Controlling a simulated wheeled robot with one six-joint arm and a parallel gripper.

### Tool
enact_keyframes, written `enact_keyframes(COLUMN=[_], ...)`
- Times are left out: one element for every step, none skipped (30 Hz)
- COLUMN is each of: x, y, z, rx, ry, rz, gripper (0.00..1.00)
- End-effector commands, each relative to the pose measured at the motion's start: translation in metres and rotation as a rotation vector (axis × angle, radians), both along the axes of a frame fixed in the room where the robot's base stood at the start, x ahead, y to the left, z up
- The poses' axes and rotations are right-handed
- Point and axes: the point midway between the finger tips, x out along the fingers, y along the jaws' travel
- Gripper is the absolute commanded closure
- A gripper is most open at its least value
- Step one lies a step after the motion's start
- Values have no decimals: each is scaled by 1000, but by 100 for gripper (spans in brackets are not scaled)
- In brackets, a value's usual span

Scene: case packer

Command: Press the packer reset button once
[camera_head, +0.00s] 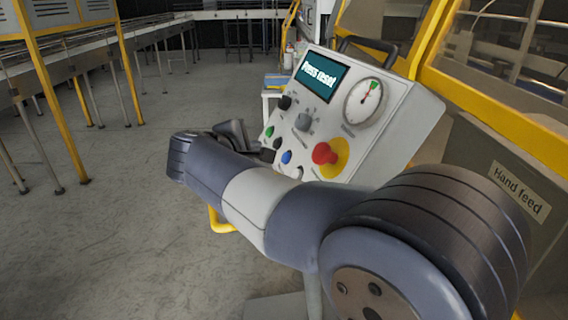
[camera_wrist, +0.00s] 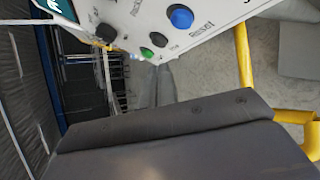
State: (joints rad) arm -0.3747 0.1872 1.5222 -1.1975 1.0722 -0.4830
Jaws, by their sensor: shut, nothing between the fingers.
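The packer's control panel (camera_head: 395,110) is a tilted light-grey box, with a screen (camera_head: 320,73) reading "Press reset". The blue reset button (camera_head: 286,157) sits low on its face. In the wrist view the blue button (camera_wrist: 181,17) is near the top edge, beside the label "Reset". My gripper (camera_head: 262,152) is at the panel's lower left, partly hidden by my arm. In the wrist view its narrow fingers (camera_wrist: 160,70) look shut and empty, below the green button (camera_wrist: 147,53) and left of the blue one. I see no contact with the blue button.
A yellow-framed guard (camera_head: 500,100) stands right. A conveyor (camera_head: 90,60) runs left. The floor between is clear.

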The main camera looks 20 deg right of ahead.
Motion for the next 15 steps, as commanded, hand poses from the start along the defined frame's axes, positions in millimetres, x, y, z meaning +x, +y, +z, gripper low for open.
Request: enact_keyframes(x=[-1,-1,-1,-1,-1,-1,-1,-1,-1,-1,-1,-1,-1,-1,-1], y=[-8,-11,-15,-18,-21,-25,-27,-29,-31,-32,-33,-35,-35,-36,-36], z=[-7,-9,-11,-13,-14,-16,-17,-18,-19,-20,-20,-21,-21,-21,-21], rx=[0,1,1,2,2,1,1,1,1,0,0,0,0,0,0], ry=[0,-1,-1,-1,-2,-1,-1,0,0,1,1,1,1,1,1], rz=[-2,-3,-4,-3,-2,-3,-3,-2,-1,0,0,0,0,0,0], gripper=[100,100,100,100,100,100,100,100,100,100,100,100,100,100,100])
